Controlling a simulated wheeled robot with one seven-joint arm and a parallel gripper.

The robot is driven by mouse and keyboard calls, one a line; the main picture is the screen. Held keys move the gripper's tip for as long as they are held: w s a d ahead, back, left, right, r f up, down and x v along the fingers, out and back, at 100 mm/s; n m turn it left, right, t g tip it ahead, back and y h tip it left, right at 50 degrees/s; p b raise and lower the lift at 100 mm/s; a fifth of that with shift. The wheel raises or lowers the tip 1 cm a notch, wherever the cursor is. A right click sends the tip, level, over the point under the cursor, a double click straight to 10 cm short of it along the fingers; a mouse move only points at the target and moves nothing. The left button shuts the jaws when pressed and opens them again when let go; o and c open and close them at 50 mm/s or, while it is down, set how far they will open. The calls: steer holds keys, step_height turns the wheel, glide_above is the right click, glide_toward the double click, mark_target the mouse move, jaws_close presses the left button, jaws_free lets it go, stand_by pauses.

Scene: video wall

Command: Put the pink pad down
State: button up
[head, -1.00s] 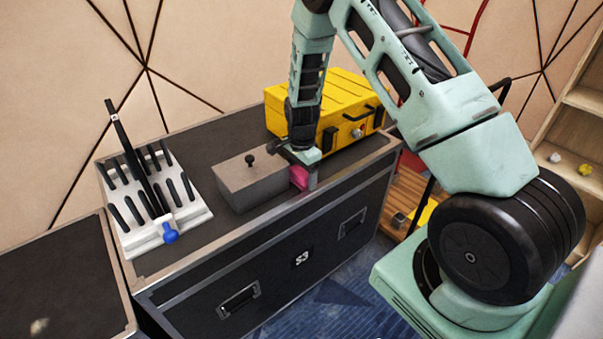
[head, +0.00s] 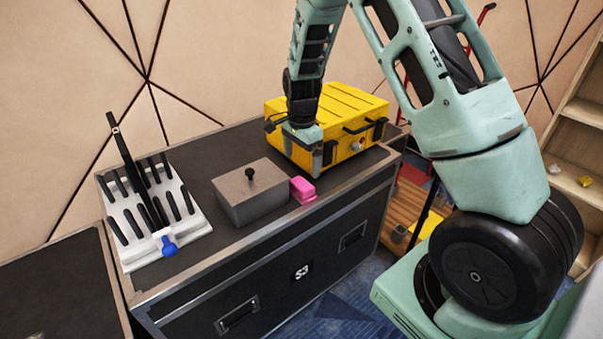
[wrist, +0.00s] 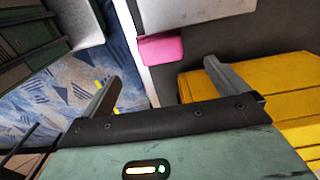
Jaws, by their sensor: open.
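The pink pad (head: 303,190) rests on the black case top, close to its front edge and right beside the grey box (head: 251,192). It also shows in the wrist view (wrist: 161,49), ahead of the fingers and next to the grey box (wrist: 190,12). My gripper (head: 318,158) is above the case top, behind and to the right of the pad, in front of the yellow case. In the wrist view my gripper (wrist: 160,80) has its fingers wide apart with nothing between them, clear of the pad.
A yellow case (head: 335,115) stands close behind my gripper. A white rack (head: 190,222) with black sticks and a blue-ended tool (head: 168,245) stands at the left of the black case (head: 235,140). A wooden shelf (head: 570,150) is at the far right.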

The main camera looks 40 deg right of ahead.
steer(key=s+a+r+n, duration=0.4)
steer(key=s+a, duration=0.1)
steer(key=a, duration=0.2)
steer(key=s+a+r+n+y, duration=0.1)
steer(key=s+a+r+n, duration=0.3)
steer(key=a, duration=0.4)
steer(key=s+a+r+n, duration=0.3)
steer(key=s+a+n, duration=0.2)
steer(key=a, duration=0.2)
steer(key=s+a+r+n, duration=0.1)
steer(key=s+a+n, duration=0.1)
steer(key=s+n, duration=0.4)
steer(key=s+a+r+n, duration=0.1)
steer(key=s+a+n, duration=0.1)
steer(key=s+n, duration=0.4)
steer(key=s, duration=0.4)
steer(key=shift+s+r, duration=0.25)
steer(key=shift+s, duration=0.15)
steer(key=shift+r, duration=0.1)
